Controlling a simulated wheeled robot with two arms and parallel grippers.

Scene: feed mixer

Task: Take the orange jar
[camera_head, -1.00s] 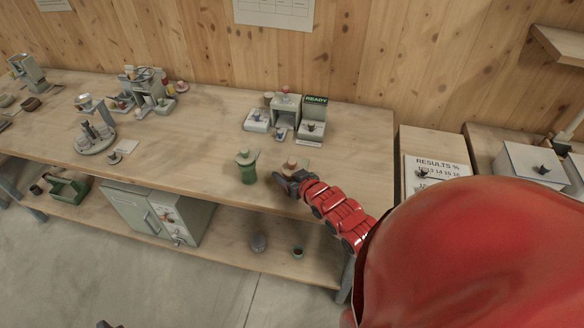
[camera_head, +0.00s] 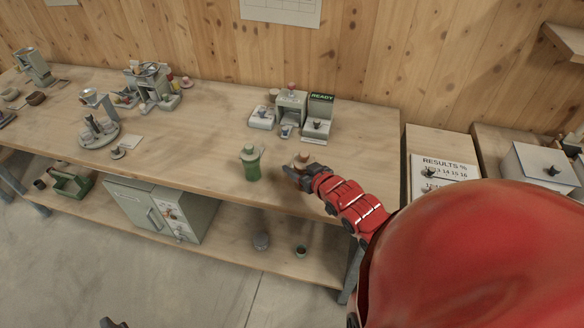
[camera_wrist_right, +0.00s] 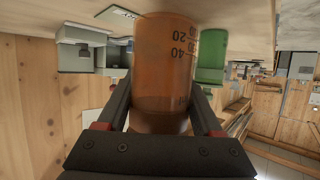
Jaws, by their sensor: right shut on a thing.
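The orange jar (camera_wrist_right: 163,65), see-through with dark measuring marks, fills the middle of the right wrist view, which is upside down. My right gripper (camera_wrist_right: 160,110) has its two dark fingers closed on either side of it. In the head view my right gripper (camera_head: 300,173) is at the front part of the bench, and the jar's lid (camera_head: 302,158) shows just behind it; the gripper hides most of the jar. I cannot tell whether the jar touches the bench. A dark tip, seemingly my left gripper (camera_head: 112,323), shows at the bottom edge; its fingers are not clear.
A green jar (camera_head: 250,165) stands close to the left of the gripper; it also shows in the wrist view (camera_wrist_right: 211,55). A device with a READY sign (camera_head: 320,98) stands behind on the bench (camera_head: 215,125). A shelf below holds a cabinet (camera_head: 160,208).

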